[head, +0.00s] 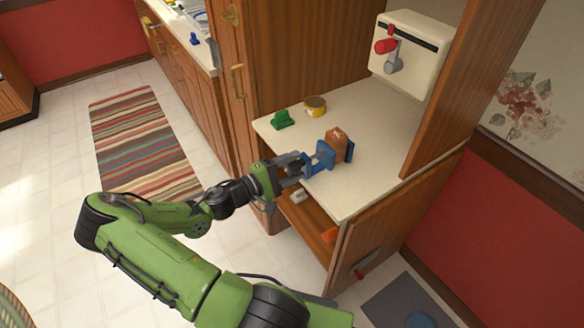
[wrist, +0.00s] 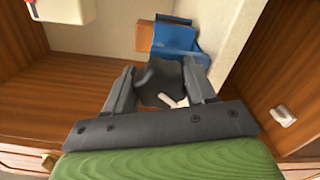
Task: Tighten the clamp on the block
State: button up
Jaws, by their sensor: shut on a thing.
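A brown block (head: 339,142) sits on the cream counter, with a blue clamp (head: 321,158) around it. One blue jaw is on the near side of the block and a darker jaw is at its far right side. In the wrist view the clamp (wrist: 176,38) lies just beyond my fingers, and part of the block (wrist: 145,36) shows at its left. My gripper (head: 298,167) is at the near end of the clamp. In the wrist view my gripper (wrist: 163,84) is shut on a dark grey clamp handle (wrist: 160,74), partly hidden by the fingers.
A green object (head: 283,119) and a yellow tape roll (head: 315,105) lie on the counter (head: 350,192) behind the clamp. A cream box with a red-handled lever (head: 388,46) stands at the back. A wooden panel rises at right. An open shelf lies below the counter's front edge.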

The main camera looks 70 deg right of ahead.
dwell(0.3)
jog(key=o, duration=1)
jog(key=p+v, duration=0.1)
jog(key=v, duration=1.4)
jog(key=shift+w+a, duration=0.25)
jog(key=shift+a, duration=0.1)
